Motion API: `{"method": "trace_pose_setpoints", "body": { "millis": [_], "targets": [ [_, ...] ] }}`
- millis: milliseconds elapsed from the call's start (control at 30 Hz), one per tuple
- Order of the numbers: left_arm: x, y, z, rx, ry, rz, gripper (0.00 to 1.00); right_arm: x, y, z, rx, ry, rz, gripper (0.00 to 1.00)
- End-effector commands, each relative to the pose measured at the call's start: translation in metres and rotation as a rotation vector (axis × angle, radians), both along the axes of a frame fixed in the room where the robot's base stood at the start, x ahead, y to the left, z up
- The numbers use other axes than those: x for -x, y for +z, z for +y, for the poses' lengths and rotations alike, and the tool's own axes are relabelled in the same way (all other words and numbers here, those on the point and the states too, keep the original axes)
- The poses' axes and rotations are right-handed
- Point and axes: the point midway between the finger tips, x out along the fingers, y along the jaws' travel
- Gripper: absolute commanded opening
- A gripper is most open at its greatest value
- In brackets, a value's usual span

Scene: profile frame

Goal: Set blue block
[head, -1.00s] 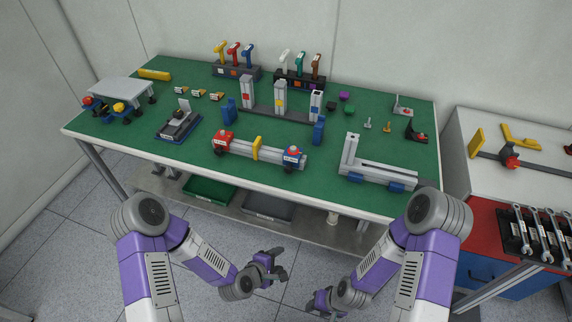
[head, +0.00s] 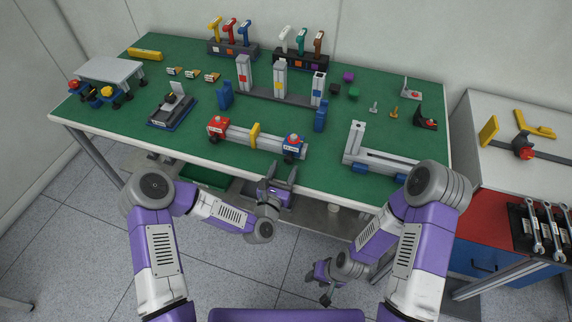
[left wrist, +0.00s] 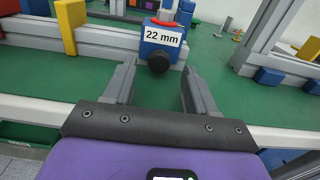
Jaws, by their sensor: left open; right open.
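The blue block (head: 292,143) sits at the right end of a grey rail (head: 272,143) near the table's front edge. In the left wrist view, the blue block (left wrist: 163,36) carries a white "22 mm" label and a dark round knob (left wrist: 159,62) in front. My left gripper (head: 281,171) is open, just in front of the block at the table edge. In the wrist view its fingers (left wrist: 160,78) point at the block with the knob between their tips; nothing is held. My right gripper (head: 323,286) is open and low, in front of the table.
A red block (head: 217,125) and a yellow piece (head: 255,134) share the rail. A grey L-shaped frame (head: 385,161) with blue feet stands to the right. Blue uprights (head: 320,116) stand behind the rail. Green table surface (head: 190,150) is free left of the rail.

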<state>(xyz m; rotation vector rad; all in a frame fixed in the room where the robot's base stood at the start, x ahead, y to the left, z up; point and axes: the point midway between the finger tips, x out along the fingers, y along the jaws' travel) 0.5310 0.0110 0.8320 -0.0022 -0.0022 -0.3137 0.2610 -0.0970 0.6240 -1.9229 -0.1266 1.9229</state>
Motion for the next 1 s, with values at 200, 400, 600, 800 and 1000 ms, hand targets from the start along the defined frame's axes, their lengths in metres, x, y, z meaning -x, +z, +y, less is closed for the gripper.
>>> {"method": "trace_pose_setpoints", "body": {
  "millis": [200,400,600,800,1000],
  "targets": [
    [-0.022,-0.001,-0.007,-0.002,0.0,-0.001,0.56,0.0,-0.004,0.0,0.0,0.0,0.0,0.43],
    [-0.026,0.0,-0.008,-0.003,-0.001,0.001,0.56,0.0,-0.004,0.0,0.0,0.0,0.0,0.43],
    [-0.025,0.0,-0.008,-0.003,-0.001,0.001,0.47,0.0,-0.004,0.0,0.0,0.0,0.0,0.43],
    [-0.025,0.0,-0.008,-0.003,-0.001,0.001,0.17,0.0,-0.004,0.0,0.0,0.0,0.0,0.43],
    [-0.025,0.0,-0.008,-0.003,-0.001,0.001,0.0,0.0,-0.004,0.0,0.0,0.0,0.0,0.43]
  ]
}}
